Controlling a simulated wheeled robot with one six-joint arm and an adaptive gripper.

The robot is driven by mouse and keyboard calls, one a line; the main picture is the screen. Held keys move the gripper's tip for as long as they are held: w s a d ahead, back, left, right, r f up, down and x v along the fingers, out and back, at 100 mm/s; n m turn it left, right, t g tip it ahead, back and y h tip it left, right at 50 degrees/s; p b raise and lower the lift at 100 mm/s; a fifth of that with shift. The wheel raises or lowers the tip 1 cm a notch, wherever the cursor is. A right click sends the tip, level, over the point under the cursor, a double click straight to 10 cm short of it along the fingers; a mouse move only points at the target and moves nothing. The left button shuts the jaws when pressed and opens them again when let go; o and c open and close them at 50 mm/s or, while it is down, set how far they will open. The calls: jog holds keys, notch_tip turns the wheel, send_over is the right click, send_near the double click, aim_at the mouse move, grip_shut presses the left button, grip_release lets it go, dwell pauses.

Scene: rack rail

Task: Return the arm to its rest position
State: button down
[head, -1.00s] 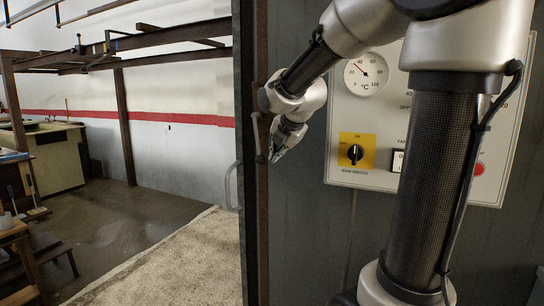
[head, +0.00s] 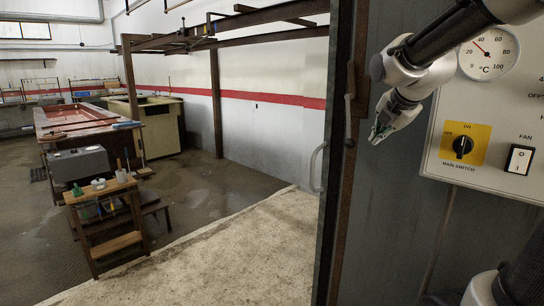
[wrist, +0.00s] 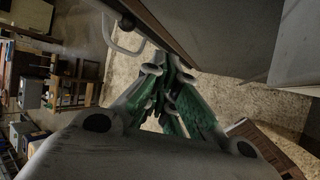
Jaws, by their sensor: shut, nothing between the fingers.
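My gripper (head: 378,132) hangs in front of the grey cabinet wall in the head view, left of the control panel. It is shut and empty, pointing down and to the left. In the wrist view my gripper (wrist: 172,82) shows its green-padded fingers drawn together, with pale floor beyond them. My arm comes in from the upper right in the head view, bent at the wrist. Part of the arm is cut off by the frame edge.
The control panel (head: 490,170) with a gauge (head: 489,52) and a yellow main switch (head: 463,145) is at the right. A rusty rail edge (head: 350,120) and a door handle (head: 317,168) stand left of my gripper.

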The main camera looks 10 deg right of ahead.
jog(key=s+a+f+m+g, duration=0.1)
jog(key=s+f+m, duration=0.3)
jog(key=s+m, duration=0.7)
jog(key=s+a+f+m+g, duration=0.1)
jog(key=s+f+m+g, duration=0.2)
jog(key=s+m, duration=0.9)
jog(key=shift+s+a+f+y, duration=0.4)
jog(key=shift+s+f, duration=0.1)
jog(key=shift+s, duration=0.4)
